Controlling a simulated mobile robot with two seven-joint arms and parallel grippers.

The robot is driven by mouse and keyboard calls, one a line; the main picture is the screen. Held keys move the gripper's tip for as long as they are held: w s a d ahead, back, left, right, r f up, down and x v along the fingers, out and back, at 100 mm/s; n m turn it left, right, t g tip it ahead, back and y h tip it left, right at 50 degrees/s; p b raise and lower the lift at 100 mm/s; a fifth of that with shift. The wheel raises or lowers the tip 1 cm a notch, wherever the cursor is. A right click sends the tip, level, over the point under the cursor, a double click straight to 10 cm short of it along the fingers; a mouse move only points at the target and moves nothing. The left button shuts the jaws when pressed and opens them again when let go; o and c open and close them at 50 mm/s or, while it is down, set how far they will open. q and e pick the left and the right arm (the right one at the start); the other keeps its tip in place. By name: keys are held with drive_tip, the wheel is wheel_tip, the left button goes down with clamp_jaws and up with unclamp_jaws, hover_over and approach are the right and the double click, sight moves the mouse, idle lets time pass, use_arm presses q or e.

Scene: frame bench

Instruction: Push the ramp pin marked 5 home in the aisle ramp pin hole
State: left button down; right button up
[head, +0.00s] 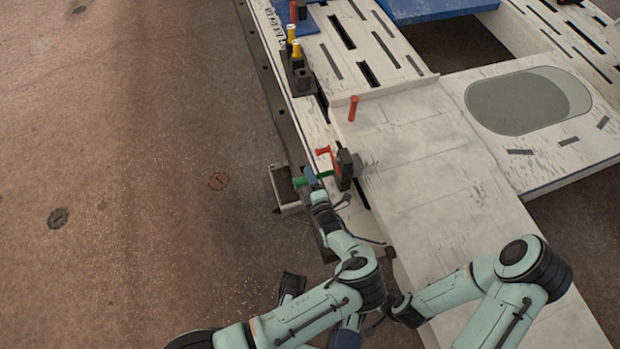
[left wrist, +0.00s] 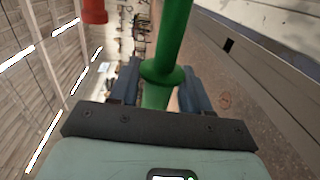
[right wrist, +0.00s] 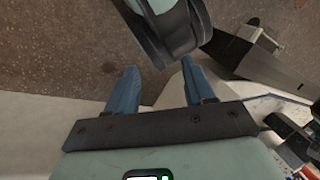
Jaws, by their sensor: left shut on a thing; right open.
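A green pin (head: 322,175) with a collar lies level, its right end at the dark bracket (head: 345,165) on the ramp's left edge. I cannot tell how far it is in the hole, and no number is readable. My left gripper (head: 311,178) is shut on the green pin; the left wrist view shows the pin (left wrist: 170,45) between the fingers (left wrist: 158,90). A red pin (head: 324,151) sits by the same bracket, above the green one. The pale aisle ramp (head: 425,165) lies to the right. My right gripper (right wrist: 160,92) is open and empty.
Another red pin (head: 353,106) stands at the ramp's upper left corner. Yellow-topped pins (head: 296,49) stand in dark holders on the slotted frame (head: 345,40). A small open tray (head: 286,190) is left of the bracket. The brown floor at left is mostly clear.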

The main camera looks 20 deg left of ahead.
sight(327, 174)
drive_tip(key=shift+w+d, duration=0.15)
drive_tip(key=shift+w, duration=0.15)
idle(0.4)
use_arm(q)
drive_tip(key=shift+w+d, duration=0.15)
drive_tip(key=shift+d, duration=0.05)
use_arm(e)
drive_tip(key=shift+w+d+f, duration=0.15)
drive_tip(key=shift+w+f, duration=0.1)
use_arm(q)
drive_tip(key=shift+w+d+b, duration=0.65)
drive_tip(key=shift+d+b, duration=0.35)
drive_tip(key=shift+b, duration=0.1)
use_arm(e)
drive_tip(key=shift+w+d+f+t+h, duration=0.15)
drive_tip(key=shift+w+d+f+t, duration=0.2)
drive_tip(key=shift+w+f, duration=0.25)
drive_tip(key=shift+w+d+f+t+h, duration=0.15)
drive_tip(key=shift+w+d+f+t, duration=0.2)
drive_tip(key=shift+w, duration=0.4)
